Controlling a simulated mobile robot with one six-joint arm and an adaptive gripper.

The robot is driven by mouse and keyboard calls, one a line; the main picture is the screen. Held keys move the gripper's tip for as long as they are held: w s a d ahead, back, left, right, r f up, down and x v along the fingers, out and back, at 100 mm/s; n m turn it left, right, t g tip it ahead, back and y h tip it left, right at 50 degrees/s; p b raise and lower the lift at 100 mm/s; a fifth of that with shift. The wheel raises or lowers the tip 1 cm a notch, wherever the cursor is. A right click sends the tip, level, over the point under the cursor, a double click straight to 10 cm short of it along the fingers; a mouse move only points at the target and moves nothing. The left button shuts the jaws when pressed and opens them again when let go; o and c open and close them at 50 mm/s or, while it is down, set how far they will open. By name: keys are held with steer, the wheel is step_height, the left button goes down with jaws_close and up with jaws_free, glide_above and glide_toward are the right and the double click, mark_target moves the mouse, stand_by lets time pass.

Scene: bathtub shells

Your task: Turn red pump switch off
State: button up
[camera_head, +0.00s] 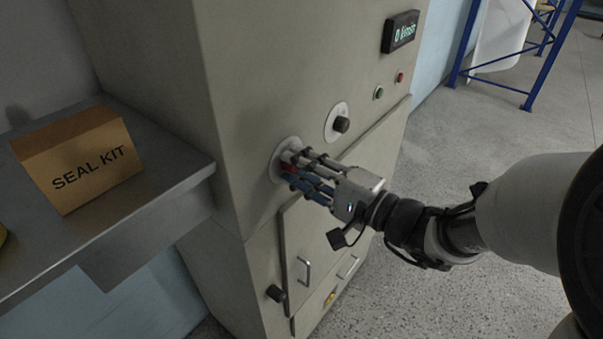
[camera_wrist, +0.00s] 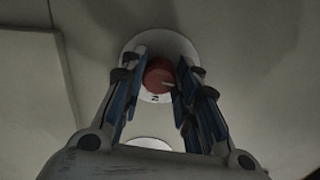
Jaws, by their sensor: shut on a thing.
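The red pump switch (camera_wrist: 159,77) is a round red knob with a pale pointer line, on a white round plate (camera_wrist: 150,50) on the cabinet front. In the wrist view the pointer line lies roughly level, toward the right. In the head view only a bit of the red switch (camera_head: 289,168) shows between the fingers, with the plate's rim around it. My gripper (camera_head: 297,171) reaches it from the right and is shut on it. In the wrist view the gripper's fingers (camera_wrist: 158,85) stand on both sides of the knob. Part of the plate's marking is hidden.
A black knob (camera_head: 341,124) on its own white plate sits just right of my gripper. A display (camera_head: 400,32), a green button (camera_head: 378,93) and a red button (camera_head: 400,77) are higher. A SEAL KIT box (camera_head: 80,160) stands on the metal shelf (camera_head: 160,192) at left. Door handles are below.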

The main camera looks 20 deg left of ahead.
steer(key=shift+n, duration=0.6)
steer(key=o, duration=1.1)
steer(key=shift+c, duration=0.2)
steer(key=v, duration=1.2)
